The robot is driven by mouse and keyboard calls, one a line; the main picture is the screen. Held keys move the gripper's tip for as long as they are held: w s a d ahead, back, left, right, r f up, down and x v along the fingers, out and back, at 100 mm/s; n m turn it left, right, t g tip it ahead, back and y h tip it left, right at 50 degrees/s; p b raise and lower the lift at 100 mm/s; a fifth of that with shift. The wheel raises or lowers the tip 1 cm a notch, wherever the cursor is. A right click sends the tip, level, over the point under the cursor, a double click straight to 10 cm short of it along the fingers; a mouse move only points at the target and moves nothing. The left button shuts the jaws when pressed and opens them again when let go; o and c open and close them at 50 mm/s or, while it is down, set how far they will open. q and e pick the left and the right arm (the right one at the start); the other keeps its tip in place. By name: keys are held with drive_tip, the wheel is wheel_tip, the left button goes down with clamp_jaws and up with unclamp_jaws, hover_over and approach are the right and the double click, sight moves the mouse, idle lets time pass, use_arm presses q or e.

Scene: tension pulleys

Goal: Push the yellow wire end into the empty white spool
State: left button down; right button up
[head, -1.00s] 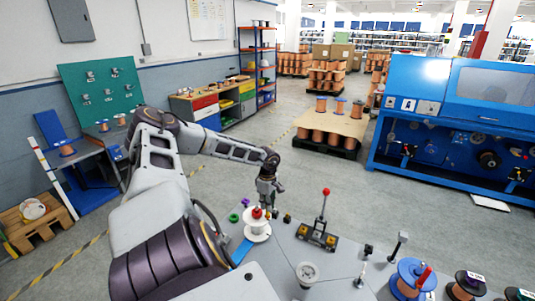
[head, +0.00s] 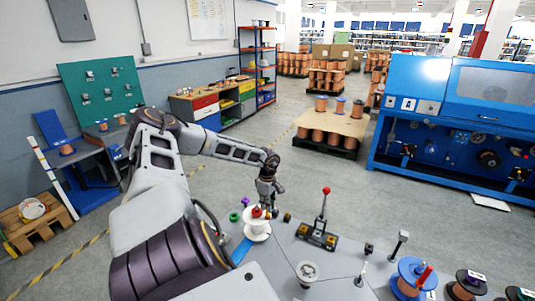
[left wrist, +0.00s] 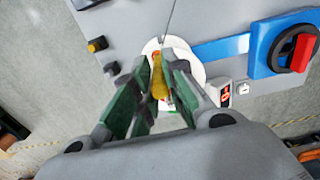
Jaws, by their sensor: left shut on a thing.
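My left gripper (head: 268,206) is above the far left part of the grey bench, close to a white spool (head: 257,235) with wide flanges. In the left wrist view its green-padded fingers (left wrist: 154,95) are closed around a yellow wire end (left wrist: 159,77). The white spool's disc (left wrist: 188,66) shows below and around the yellow piece. From here the wire end overlaps the spool's middle; how deep it sits is hidden. A red piece (head: 257,212) shows at the spool's top in the head view. My right gripper is not in view.
A red-knobbed lever fixture (head: 318,236) stands right of the spool. Small green (head: 234,217) and dark pieces lie near the bench's far edge. A red-and-blue switch (left wrist: 295,48) shows in the wrist view.

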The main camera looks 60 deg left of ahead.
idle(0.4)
use_arm(q)
drive_tip(key=c, duration=1.4)
unclamp_jaws()
drive_tip(key=shift+o, duration=0.3)
drive_tip(key=o, duration=0.3)
drive_tip(key=shift+r, duration=0.15)
drive_tip(key=shift+r+p, duration=1.7)
drive_tip(key=shift+r, duration=0.6)
drive_tip(key=shift+r, duration=0.35)
drive_tip(key=shift+r+p, duration=0.5)
drive_tip(key=shift+r, duration=0.2)
